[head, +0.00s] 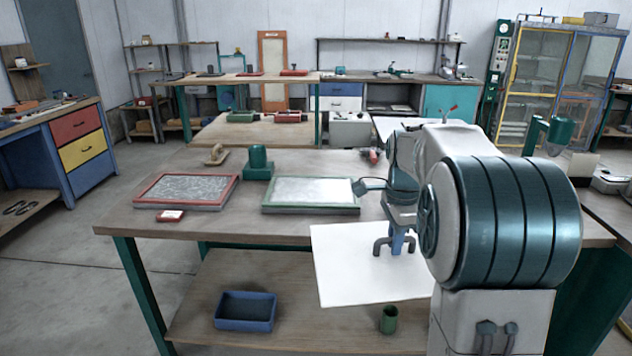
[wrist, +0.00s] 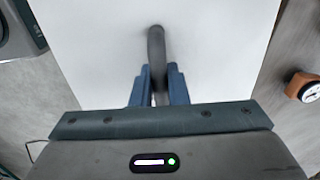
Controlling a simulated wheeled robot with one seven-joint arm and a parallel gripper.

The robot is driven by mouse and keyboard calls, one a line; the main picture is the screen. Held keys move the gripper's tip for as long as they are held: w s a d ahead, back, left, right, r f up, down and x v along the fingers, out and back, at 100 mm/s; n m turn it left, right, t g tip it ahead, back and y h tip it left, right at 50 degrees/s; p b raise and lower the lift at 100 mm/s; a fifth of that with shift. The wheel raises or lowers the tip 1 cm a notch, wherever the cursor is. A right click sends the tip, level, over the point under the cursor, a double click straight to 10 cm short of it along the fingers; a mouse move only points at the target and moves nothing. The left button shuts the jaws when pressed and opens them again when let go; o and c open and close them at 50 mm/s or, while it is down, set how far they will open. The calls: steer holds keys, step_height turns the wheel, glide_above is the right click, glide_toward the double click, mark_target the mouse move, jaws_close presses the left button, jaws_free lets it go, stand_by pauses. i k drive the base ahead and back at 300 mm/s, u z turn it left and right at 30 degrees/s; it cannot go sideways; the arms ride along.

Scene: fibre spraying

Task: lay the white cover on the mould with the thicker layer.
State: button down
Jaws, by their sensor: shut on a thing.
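The white cover (head: 350,262) is a flat white sheet with a dark bar handle (head: 382,246). My gripper (head: 397,242) is shut on that handle. In the wrist view the handle (wrist: 156,50) stands between my blue fingers (wrist: 158,85), and the cover (wrist: 100,40) fills most of the picture. The cover hangs over the bench's front edge, apart from both moulds. The red-framed mould (head: 187,188) holds a mottled grey-white layer. The green-framed mould (head: 312,193), to its right, holds a paler, more even layer. I cannot tell the layer thicknesses.
The workbench (head: 240,227) also bears a green block-like device (head: 258,163), a wooden-handled tool (head: 216,154) and a small red tag (head: 170,215). A blue bin (head: 245,311) and a green cup (head: 389,319) are on the lower shelf.

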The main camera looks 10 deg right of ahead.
mark_target(313, 188)
steer(key=u, duration=0.05)
steer(key=i, duration=1.75)
